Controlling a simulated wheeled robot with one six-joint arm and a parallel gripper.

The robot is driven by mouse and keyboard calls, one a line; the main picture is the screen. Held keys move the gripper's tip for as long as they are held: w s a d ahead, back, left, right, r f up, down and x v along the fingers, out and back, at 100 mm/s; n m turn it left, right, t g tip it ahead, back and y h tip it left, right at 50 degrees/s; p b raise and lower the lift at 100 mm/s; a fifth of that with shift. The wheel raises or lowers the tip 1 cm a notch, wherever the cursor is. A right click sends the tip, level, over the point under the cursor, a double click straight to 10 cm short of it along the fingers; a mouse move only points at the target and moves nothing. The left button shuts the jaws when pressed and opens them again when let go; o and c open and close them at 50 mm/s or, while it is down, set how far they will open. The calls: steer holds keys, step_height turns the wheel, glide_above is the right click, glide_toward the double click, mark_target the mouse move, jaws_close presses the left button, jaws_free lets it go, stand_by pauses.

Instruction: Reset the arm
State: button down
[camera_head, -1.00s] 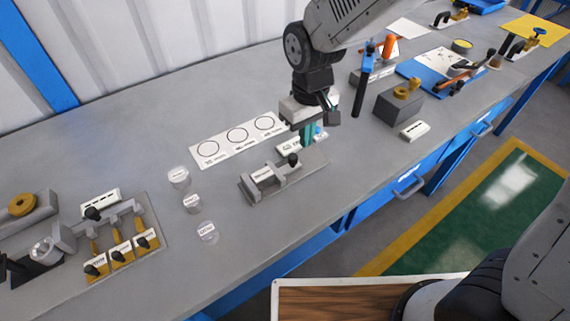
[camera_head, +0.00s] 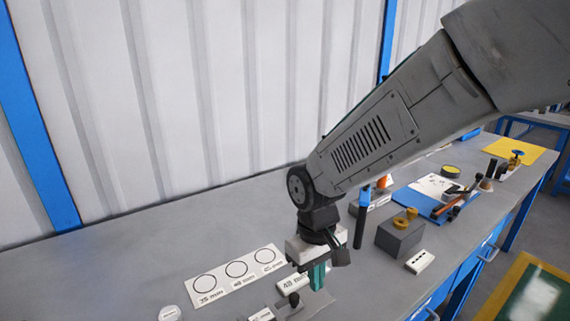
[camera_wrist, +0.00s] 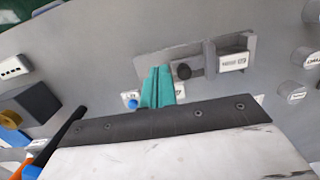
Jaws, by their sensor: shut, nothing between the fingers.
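My gripper (camera_head: 317,277) points down over the grey bench, beside the white sheet with circles. Its teal fingers are together with nothing between them. In the wrist view the closed teal fingers (camera_wrist: 158,88) are over the grey fixture (camera_wrist: 205,58), which has a black knob and a white label. In the head view this fixture (camera_head: 290,306) is partly cut off by the bottom edge. How high the fingertips are above the bench is hard to tell.
The sheet with circles (camera_head: 237,273) lies left of my gripper. A grey block with a brass ring (camera_head: 400,236) and a small white labelled block (camera_head: 420,262) stand to the right. A blue tray (camera_head: 432,204) is farther back. The corrugated wall (camera_head: 180,100) rises behind the bench.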

steer(key=s+d+r+m+t, duration=0.1)
steer(key=s+d+r+m, duration=0.2)
steer(key=s+d+r, duration=0.3)
steer(key=s+d+r+m+t, duration=0.1)
steer(key=s+d+r+m, duration=0.2)
steer(key=s+d+r, duration=0.4)
steer(key=s+d, duration=0.3)
steer(key=d, duration=0.4)
steer(key=shift+s+d+r+m+y, duration=0.2)
steer(key=shift+s+r+m+y, duration=0.1)
